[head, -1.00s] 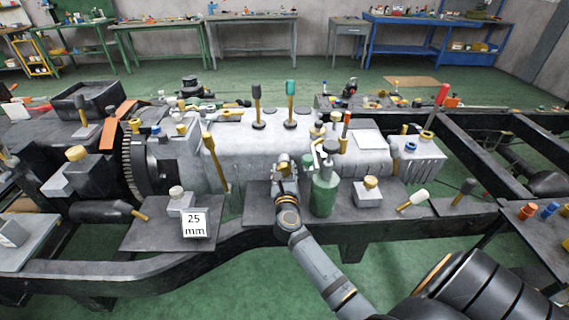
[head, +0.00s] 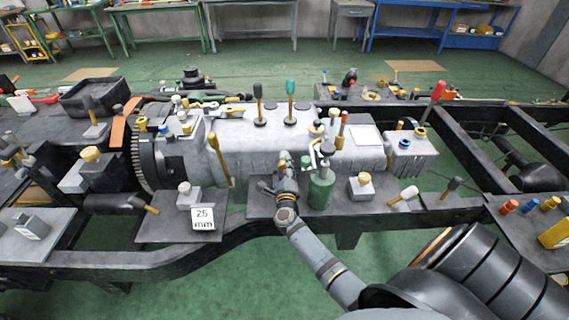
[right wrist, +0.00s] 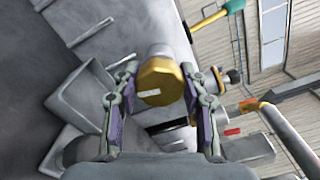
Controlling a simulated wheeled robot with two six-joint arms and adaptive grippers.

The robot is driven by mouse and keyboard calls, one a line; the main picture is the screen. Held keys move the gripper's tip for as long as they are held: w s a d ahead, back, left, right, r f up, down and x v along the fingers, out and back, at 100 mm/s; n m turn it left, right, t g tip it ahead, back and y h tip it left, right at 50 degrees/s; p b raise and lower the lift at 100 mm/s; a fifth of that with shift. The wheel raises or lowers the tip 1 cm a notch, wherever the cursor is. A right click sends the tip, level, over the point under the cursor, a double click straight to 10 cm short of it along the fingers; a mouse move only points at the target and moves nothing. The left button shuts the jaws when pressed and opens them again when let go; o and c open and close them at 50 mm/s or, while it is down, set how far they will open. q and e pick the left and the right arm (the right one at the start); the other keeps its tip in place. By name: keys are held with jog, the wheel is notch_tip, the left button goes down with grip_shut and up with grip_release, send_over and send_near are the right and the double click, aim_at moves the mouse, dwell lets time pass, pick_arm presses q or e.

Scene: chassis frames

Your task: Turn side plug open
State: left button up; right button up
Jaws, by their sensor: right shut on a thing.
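The side plug (right wrist: 160,82) is a gold hexagonal head with a short white mark on its face, seated on a round grey boss on the side of the grey housing (head: 262,135). My right gripper (right wrist: 157,92) is shut on it, one finger on each side, in the right wrist view. In the head view my right gripper (head: 286,172) is at the near side of the housing, beside the green bottle (head: 320,190), and mostly hides the plug. My left gripper is not in view.
The green bottle stands close right of my right gripper. A block with a gold knob (head: 364,188) and a white-tipped handle (head: 405,195) lie farther right. A "25 mm" sign (head: 204,218) stands to the left. Dark frame rails (head: 180,262) run along the near side.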

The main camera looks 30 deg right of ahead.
jog(key=shift+n+p, duration=0.3)
jog(key=shift+n, duration=0.2)
dwell(0.3)
jog(key=o, duration=1.2)
jog(key=shift+c, duration=0.2)
jog(key=v, duration=1.2)
